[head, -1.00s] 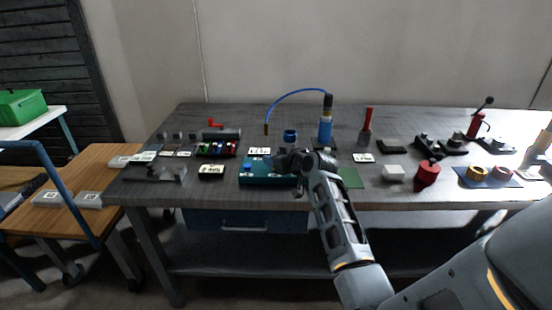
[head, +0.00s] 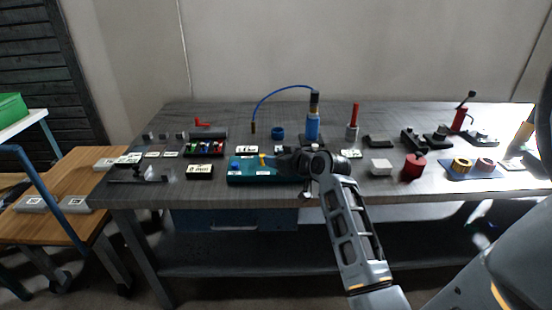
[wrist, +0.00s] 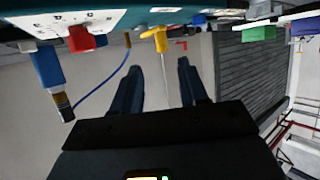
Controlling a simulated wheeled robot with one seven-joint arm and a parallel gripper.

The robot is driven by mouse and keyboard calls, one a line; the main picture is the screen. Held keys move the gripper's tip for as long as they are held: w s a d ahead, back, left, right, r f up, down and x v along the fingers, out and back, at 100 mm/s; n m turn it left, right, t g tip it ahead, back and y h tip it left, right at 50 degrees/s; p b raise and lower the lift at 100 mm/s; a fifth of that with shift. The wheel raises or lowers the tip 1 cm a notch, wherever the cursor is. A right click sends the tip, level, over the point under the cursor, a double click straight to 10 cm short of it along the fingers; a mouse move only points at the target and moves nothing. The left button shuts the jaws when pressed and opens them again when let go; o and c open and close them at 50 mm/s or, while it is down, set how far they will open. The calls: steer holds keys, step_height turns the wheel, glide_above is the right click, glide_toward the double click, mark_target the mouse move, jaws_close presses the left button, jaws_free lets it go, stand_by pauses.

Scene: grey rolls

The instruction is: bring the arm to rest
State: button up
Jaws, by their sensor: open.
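My gripper (head: 282,160) is at the front of the workbench, above the right part of a teal tray (head: 250,179), with my arm reaching in from the lower right. In the wrist view my gripper (wrist: 160,66) has its two dark fingers apart with nothing held between them. A yellow item (wrist: 155,36) with a thin rod shows beyond the fingertips. The yellow item also shows on the tray in the head view (head: 262,159), just left of the fingers. I cannot tell whether they touch.
A wooden table (head: 75,185) stands left. The space above the bench is mostly free.

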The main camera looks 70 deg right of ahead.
stand_by(0.3)
steer(key=s+a+f+n+y, duration=0.1)
steer(key=s+a+f, duration=0.15)
steer(key=a, duration=0.55)
steer(key=s+a+f+n+t, duration=0.1)
steer(key=s+a+f, duration=0.15)
steer(key=a, duration=0.65)
steer(key=s+a+f+n+y, duration=0.1)
steer(key=s+a+f, duration=0.15)
steer(key=a, duration=0.55)
steer(key=s+a+r+n+t+y, duration=0.1)
steer(key=s+a+r+y, duration=0.1)
steer(key=s+a+r, duration=0.3)
steer(key=s+a+r+n+t+y, duration=0.1)
steer(key=s+a+r+n+y, duration=0.1)
steer(key=s+a+r, duration=0.4)
steer(key=s+a+y, duration=0.1)
steer(key=s+a, duration=0.4)
steer(key=a, duration=0.1)
steer(key=shift+n, duration=0.3)
